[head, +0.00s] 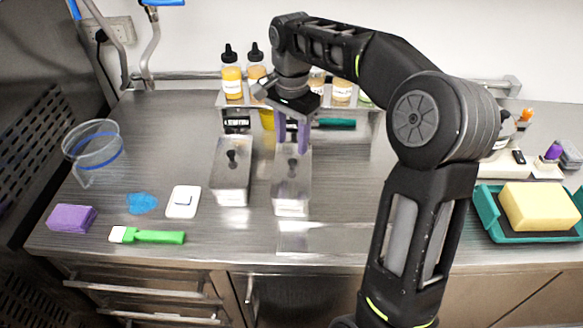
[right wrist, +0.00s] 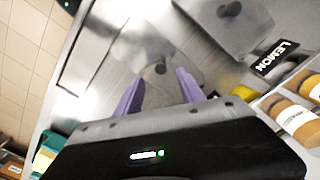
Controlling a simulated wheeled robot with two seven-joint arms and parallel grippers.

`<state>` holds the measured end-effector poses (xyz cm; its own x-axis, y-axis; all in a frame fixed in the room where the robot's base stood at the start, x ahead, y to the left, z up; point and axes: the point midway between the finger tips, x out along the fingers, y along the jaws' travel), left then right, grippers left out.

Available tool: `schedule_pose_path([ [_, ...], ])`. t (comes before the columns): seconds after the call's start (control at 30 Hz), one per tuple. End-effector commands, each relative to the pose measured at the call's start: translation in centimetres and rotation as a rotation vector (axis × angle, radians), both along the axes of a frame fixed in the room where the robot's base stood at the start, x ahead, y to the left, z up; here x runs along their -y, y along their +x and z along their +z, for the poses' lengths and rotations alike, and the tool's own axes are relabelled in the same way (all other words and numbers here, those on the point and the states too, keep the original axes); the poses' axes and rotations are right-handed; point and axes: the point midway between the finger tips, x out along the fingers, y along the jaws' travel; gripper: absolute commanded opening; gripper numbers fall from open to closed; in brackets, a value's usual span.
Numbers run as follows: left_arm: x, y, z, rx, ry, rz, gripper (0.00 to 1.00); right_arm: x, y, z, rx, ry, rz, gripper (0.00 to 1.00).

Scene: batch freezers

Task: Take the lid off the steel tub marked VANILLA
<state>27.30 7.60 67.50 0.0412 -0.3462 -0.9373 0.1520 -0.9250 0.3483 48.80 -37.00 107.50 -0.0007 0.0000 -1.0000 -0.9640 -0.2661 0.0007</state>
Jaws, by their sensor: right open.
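Two lidded steel tubs with black knobs stand side by side in the head view. My right gripper (head: 292,138) is open, its purple fingers pointing down over the back part of the right tub (head: 291,195). In the right wrist view the fingers (right wrist: 160,92) are apart and empty, with the black lid knob (right wrist: 160,68) just beyond the gap between them. The left tub (head: 231,185) has a LEMON label (right wrist: 275,58) near it. No VANILLA marking is readable; the right tub's label spot is hidden behind my gripper. My left gripper is not in view.
A rear shelf (head: 210,101) holds bottles and jars. Left on the counter are a clear jug (head: 93,150), purple sponge (head: 71,218), green brush (head: 150,236) and white scale-like pad (head: 183,202). A teal tray (head: 490,215) with a yellow sponge (head: 540,205) is right.

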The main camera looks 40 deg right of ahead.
Motion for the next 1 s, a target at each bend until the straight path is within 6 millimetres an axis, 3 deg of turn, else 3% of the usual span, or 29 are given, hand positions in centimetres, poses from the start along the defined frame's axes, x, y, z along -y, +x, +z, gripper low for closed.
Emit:
schedule_pose_path([
  [0.1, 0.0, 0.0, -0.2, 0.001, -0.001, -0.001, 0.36, 0.0, 0.0, -0.8, -0.001, 0.001, 0.0, 0.46],
  [0.43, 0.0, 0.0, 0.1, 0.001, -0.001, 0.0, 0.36, 0.0, 0.0, -1.1, -0.001, 0.001, 0.0, 0.46],
  [0.8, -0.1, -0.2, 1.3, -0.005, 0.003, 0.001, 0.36, -0.1, 0.0, -5.7, -0.001, 0.001, -0.001, 0.46],
  [1.0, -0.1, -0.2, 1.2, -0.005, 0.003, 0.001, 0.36, -0.1, 0.1, -6.0, 0.0, 0.0, 0.0, 0.46],
])
